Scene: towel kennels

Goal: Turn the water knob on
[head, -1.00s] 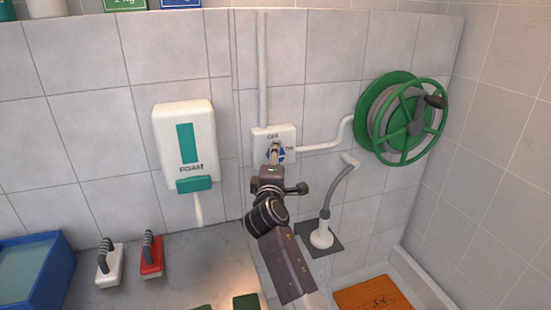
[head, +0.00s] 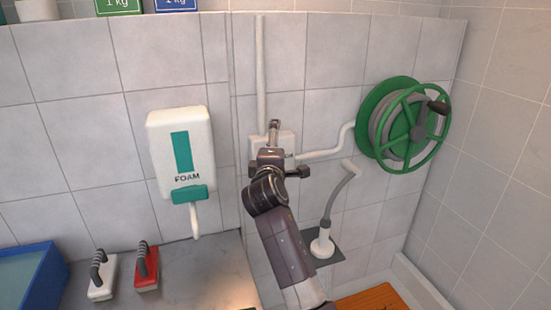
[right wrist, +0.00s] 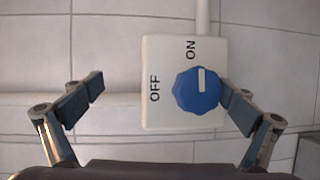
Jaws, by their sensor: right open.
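The water knob (right wrist: 197,91) is round, blue and ridged, on a white box (right wrist: 152,112) marked OFF and ON. In the right wrist view its white mark points up, toward ON. In the head view the box (head: 288,138) is on the tiled wall, and my gripper hides the knob and labels. My right gripper (head: 275,127) is in front of the box. In the right wrist view my right gripper (right wrist: 163,91) is open, with one finger close beside the knob's right edge and the other well left of the box. Contact cannot be told. My left gripper is out of view.
A white pipe (head: 320,153) runs from the box to a green hose reel (head: 405,125) at right. A spray head (head: 322,243) hangs below. A foam dispenser (head: 181,150) is at left, above a counter with a red brush (head: 147,272) and a white brush (head: 101,283).

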